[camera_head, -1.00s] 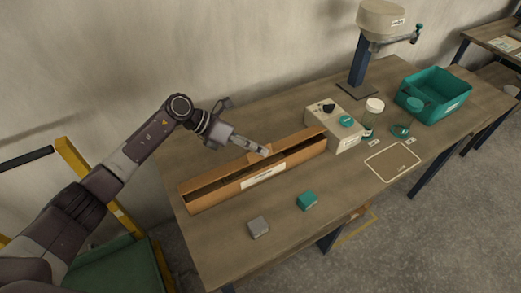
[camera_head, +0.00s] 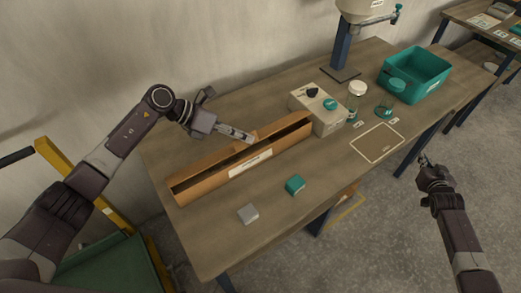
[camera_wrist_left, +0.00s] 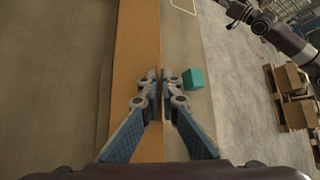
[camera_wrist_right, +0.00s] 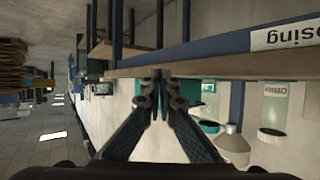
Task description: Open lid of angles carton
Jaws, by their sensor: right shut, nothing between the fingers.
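The angles carton (camera_head: 204,172) is a long brown box with a white label, lying along the left part of the table in the head view. A dark gap runs along its top between a brown panel and the front wall. My left gripper (camera_head: 252,139) is over the carton's far edge; its fingertips (camera_wrist_left: 160,78) are close together at the edge of the brown panel (camera_wrist_left: 136,45) in the left wrist view. I cannot tell whether they pinch it. My right gripper (camera_head: 424,162) is shut and empty, off the table's front edge; its fingertips also show in the right wrist view (camera_wrist_right: 160,78).
A grey block (camera_head: 248,213) and a teal block (camera_head: 295,185) lie in front of the carton. A beige box with controls (camera_head: 318,112), jars (camera_head: 356,94), an outlined mat (camera_head: 377,142) and a teal bin (camera_head: 416,84) stand to the right. A press stand (camera_head: 341,50) is behind.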

